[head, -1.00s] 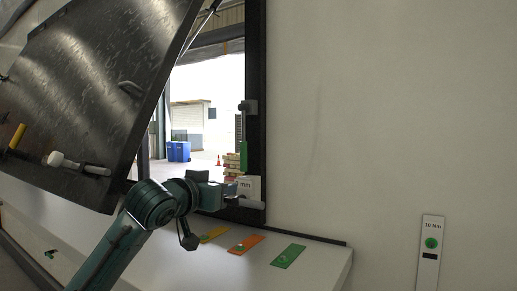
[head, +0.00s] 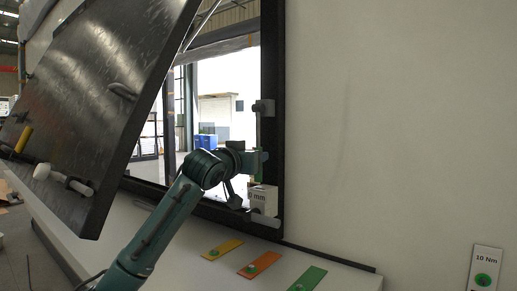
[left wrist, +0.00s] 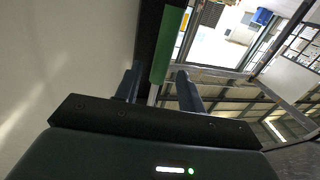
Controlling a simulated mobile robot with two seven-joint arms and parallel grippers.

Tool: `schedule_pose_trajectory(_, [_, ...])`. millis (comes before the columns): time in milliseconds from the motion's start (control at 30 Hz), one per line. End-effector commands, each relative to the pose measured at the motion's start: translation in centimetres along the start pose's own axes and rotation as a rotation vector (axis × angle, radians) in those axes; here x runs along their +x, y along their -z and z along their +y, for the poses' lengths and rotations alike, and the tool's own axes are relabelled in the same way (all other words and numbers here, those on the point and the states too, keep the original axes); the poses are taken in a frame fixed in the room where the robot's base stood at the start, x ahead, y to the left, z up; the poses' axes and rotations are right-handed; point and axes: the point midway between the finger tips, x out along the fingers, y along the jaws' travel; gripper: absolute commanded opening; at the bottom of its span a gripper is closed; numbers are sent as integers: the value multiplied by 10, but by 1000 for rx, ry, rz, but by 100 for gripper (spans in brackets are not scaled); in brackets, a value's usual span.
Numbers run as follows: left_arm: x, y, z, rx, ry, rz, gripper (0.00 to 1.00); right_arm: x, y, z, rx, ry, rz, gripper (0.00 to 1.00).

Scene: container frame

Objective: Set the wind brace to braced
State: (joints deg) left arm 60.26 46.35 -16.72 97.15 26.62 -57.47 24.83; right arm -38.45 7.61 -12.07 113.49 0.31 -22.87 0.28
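A grey bracket (head: 264,107) sits on the right post of the dark frame, with a slim part hanging below it. A green grip (left wrist: 169,45) shows in the left wrist view, running along the dark post. I cannot tell for sure which part is the wind brace. My left gripper (head: 262,160) is at the right post, below the bracket. In the left wrist view its two fingers (left wrist: 158,84) are apart, with the lower end of the green grip between them and gaps visible at both sides. In the head view my gripper hides most of the grip. My right gripper is not shown.
A large dark panel (head: 95,95) tilts open at the left, with handles and a yellow grip on it. A white box marked "mm" (head: 263,200) stands under my gripper.

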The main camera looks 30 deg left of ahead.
Motion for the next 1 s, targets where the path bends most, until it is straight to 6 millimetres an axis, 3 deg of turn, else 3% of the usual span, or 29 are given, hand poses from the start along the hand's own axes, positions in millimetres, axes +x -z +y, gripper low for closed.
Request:
schedule_pose_trajectory(233, [31, 1, 0, 0, 0, -1, 40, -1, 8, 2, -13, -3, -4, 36])
schedule_pose_trajectory(600, [36, -1, 0, 1, 0, 0, 40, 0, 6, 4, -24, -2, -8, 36])
schedule_pose_trajectory(1000, [36, -1, 0, 1, 0, 0, 8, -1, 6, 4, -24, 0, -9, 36])
